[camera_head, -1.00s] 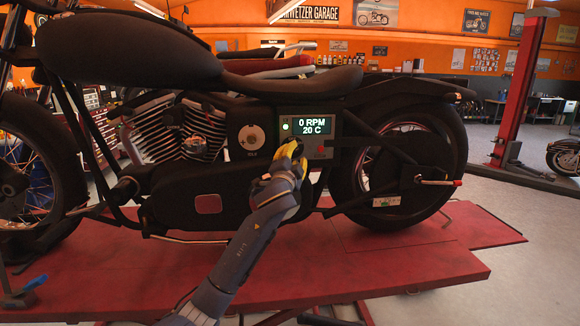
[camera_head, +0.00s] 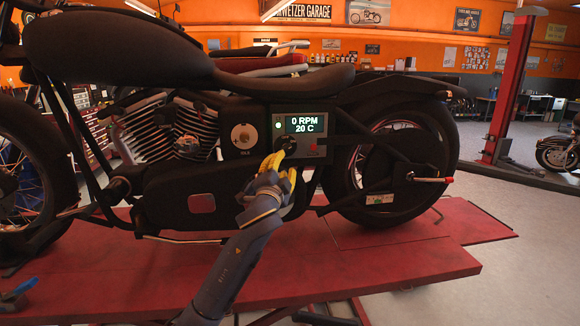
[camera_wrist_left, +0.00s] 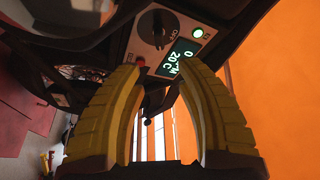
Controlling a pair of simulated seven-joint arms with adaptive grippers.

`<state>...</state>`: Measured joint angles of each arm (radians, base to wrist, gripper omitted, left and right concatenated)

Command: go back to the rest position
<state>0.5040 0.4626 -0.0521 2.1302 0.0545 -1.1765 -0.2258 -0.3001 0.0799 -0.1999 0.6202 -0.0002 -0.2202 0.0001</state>
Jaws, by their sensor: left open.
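My left gripper (camera_head: 280,165) has yellow fingers and is in front of the motorcycle's control panel, just below and left of its black knob (camera_head: 289,144). In the left wrist view its two fingers (camera_wrist_left: 158,95) are spread apart with nothing between them. The control panel (camera_head: 311,147) shows a lit display (camera_head: 305,124) reading 0 RPM and 20 C, a green light and a small red part. In the left wrist view the dark knob (camera_wrist_left: 158,30) is beyond the fingertips, with OFF lettering beside it. My right gripper is not in view.
A black motorcycle (camera_head: 110,50) stands on a red lift platform (camera_head: 400,262). A blue-handled tool (camera_head: 22,290) is at the lower left. A red lift post (camera_head: 508,90) stands at the right, with open grey floor near it.

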